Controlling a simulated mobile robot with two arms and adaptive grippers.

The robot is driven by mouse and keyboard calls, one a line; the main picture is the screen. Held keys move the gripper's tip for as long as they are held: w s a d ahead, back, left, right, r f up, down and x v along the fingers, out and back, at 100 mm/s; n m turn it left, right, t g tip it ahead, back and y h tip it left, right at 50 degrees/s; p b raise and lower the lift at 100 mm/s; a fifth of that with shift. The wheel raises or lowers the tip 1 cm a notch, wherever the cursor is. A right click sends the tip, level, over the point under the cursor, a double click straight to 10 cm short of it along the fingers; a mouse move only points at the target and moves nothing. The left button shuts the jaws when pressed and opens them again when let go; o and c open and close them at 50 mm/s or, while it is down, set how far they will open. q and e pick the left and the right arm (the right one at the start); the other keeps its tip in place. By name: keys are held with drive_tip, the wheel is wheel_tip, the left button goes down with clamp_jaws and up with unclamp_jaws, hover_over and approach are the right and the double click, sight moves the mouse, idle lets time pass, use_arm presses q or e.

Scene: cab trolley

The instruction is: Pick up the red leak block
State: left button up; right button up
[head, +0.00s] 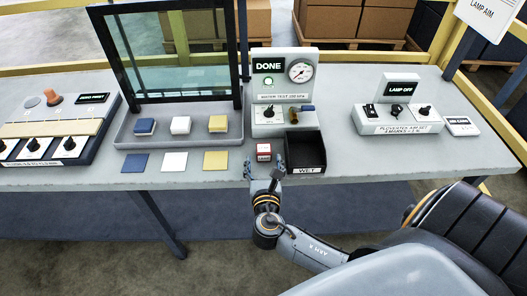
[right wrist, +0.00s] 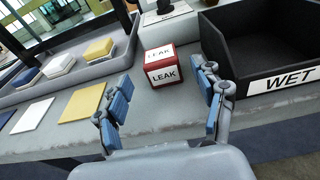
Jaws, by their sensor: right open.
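The red leak block (head: 263,152) stands on the grey bench top (head: 400,153), just left of the black WET bin. In the right wrist view, the red leak block (right wrist: 163,68) has white faces marked LEAK and stands beyond my fingertips, roughly between their lines. My right gripper (head: 265,168) is at the bench's front edge, in front of the block. In the right wrist view, my right gripper (right wrist: 165,95) is open with nothing between its blue-padded fingers. My left gripper is not in view.
The black WET bin (head: 307,169) stands close to the block's right. Blue, white and yellow squares (head: 215,161) lie to the left, before a grey tray (head: 125,136) of blocks. A water test unit (head: 282,117) stands behind. Bench space at the right front is clear.

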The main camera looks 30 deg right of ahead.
sight(264, 156)
drive_tip(key=x, duration=0.5)
drive_tip(key=shift+w+d+r+p, duration=0.1)
drive_tip(key=shift+w+d+p, duration=0.1)
drive_tip(key=shift+p, duration=0.15)
drive_tip(key=shift+s, duration=0.15)
drive_tip(key=c, duration=1.3)
